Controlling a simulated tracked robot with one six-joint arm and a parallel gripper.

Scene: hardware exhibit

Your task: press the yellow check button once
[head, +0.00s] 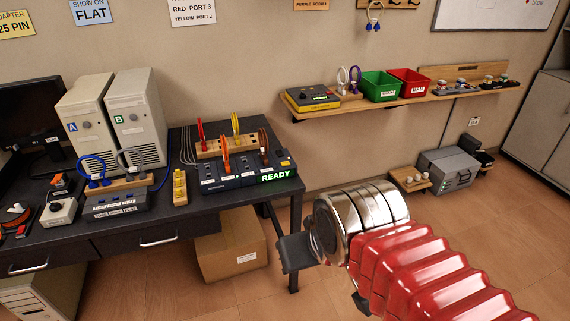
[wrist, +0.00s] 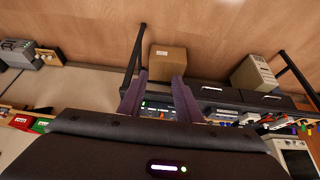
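A dark console with a lit green READY display (head: 275,175) stands at the right end of the dark desk. A small yellow patch, which looks like the yellow check button (head: 285,163), is on its top near the right end; any mark on it is too small to read. My gripper (head: 297,252) is in front of the desk's right end, lower than the console and apart from it. In the wrist view my gripper (wrist: 161,76) has two fingers spread apart with nothing between them. The console (wrist: 160,108) shows partly between the fingers there; the button is not clear.
A wooden rack (head: 225,146) with red, yellow and orange-handled items stands behind the console. A yellow block (head: 180,187) is to its left. A cardboard box (head: 231,245) is under the desk. A wall shelf (head: 400,104) holds green and red bins. Floor to the right is mostly clear.

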